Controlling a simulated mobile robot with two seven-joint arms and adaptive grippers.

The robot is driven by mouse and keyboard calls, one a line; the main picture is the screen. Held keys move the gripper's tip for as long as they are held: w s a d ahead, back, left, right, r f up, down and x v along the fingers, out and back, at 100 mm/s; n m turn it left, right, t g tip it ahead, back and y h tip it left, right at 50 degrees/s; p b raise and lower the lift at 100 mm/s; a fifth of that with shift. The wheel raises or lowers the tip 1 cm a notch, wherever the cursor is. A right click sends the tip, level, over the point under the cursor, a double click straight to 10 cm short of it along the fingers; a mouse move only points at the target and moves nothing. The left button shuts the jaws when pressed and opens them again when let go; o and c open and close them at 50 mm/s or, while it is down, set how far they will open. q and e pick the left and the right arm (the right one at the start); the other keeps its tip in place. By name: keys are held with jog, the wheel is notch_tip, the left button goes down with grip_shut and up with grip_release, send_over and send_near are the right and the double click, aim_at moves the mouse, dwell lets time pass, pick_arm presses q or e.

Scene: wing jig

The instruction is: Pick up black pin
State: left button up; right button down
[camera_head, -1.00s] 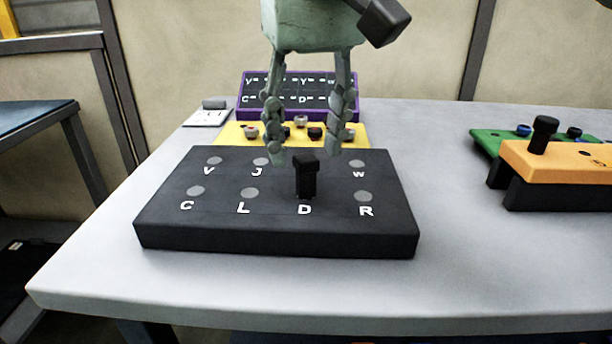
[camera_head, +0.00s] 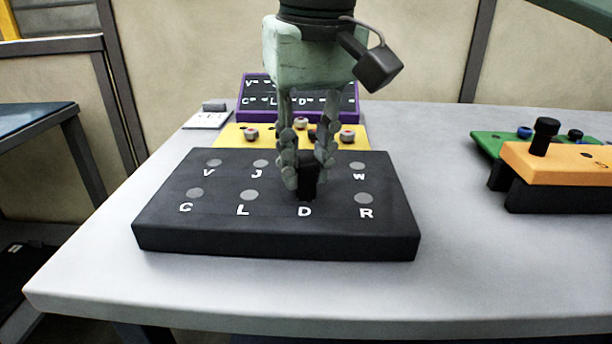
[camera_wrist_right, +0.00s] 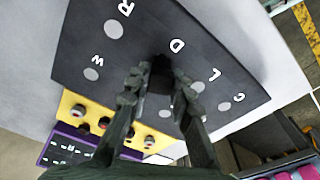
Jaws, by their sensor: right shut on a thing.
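The black pin (camera_head: 307,182) stands upright on the black board (camera_head: 275,240), just behind the letter D. My right gripper (camera_head: 307,180) points down at it, its fingers closed on both sides of the pin. In the right wrist view the pin (camera_wrist_right: 161,72) shows between the fingertips of the right gripper (camera_wrist_right: 158,82). The pin's lower end still meets the board. My left gripper is not in view.
A yellow board (camera_head: 235,142) with several pins lies behind the black board, and a purple-edged lettered board (camera_head: 262,115) stands behind that. An orange block (camera_head: 570,165) with a black pin (camera_head: 543,135) and a green board (camera_head: 487,145) are at the right. The table between is clear.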

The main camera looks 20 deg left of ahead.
jog(key=shift+r, duration=0.5)
jog(key=r, duration=0.3)
jog(key=shift+a+r+p, duration=0.35)
jog(key=shift+a, duration=0.05)
pick_arm(q)
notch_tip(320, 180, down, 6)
jog(key=p, duration=0.2)
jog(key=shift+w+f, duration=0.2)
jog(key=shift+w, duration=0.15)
pick_arm(e)
jog(key=w+a+r, duration=0.1)
jog(key=a+r, duration=0.5)
jog(key=a, duration=0.5)
jog(key=shift+w+r, duration=0.15)
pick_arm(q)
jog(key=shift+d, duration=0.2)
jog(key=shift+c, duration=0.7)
pick_arm(e)
jog(key=shift+d, duration=0.15)
